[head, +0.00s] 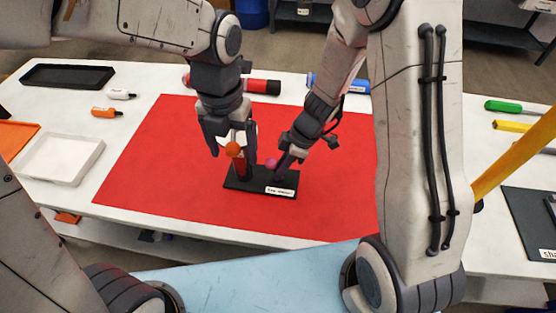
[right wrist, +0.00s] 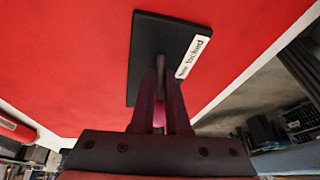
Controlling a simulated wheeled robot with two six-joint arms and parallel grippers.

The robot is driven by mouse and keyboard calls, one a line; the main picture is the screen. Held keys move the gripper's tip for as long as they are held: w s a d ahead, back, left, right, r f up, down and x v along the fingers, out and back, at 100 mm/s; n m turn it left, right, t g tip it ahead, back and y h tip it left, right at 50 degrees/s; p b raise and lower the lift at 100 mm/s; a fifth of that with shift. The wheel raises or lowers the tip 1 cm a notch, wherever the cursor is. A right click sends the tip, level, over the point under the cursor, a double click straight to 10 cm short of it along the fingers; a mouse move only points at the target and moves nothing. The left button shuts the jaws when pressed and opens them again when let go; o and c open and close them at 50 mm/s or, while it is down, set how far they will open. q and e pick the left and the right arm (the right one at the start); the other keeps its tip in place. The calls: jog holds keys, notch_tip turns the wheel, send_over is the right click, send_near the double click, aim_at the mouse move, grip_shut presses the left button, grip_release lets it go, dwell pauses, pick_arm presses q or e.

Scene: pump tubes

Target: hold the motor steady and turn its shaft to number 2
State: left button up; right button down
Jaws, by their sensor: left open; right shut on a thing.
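A black rectangular stand (head: 258,187) with a small white label lies on the red mat. At its left stands a dark red upright piece (head: 241,168) with an orange ball (head: 233,149) beside it. My left gripper (head: 231,152) points down around this piece, its jaws open. At the stand's right, my right gripper (head: 281,167) is shut on a purple piece (right wrist: 159,112), whose purple knob (head: 271,164) shows beside the fingers. The right wrist view shows the fingers on both sides of it, above the stand (right wrist: 146,40). I can make out no motor, shaft or number.
The red mat (head: 150,170) is clear around the stand. A white tray (head: 60,158), a black tray (head: 67,75) and small bottles (head: 107,112) lie at the left. Red (head: 262,87) and blue (head: 356,87) cylinders lie behind my grippers. A green-handled tool (head: 503,106) lies at the right.

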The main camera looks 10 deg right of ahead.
pick_arm(q)
jog(key=shift+r, duration=3.35)
jog(key=shift+c, duration=0.8)
jog(key=n, duration=0.2)
jog(key=r+n, duration=0.1)
jog(key=shift+r+n, duration=0.25)
jog(key=shift+n, duration=0.15)
jog(key=n, duration=0.2)
jog(key=r+n, duration=0.1)
jog(key=shift+r+n, duration=0.15)
jog(key=shift+n, duration=0.25)
jog(key=shift+f, duration=4.9)
grip_shut()
jog(key=shift+f, duration=0.15)
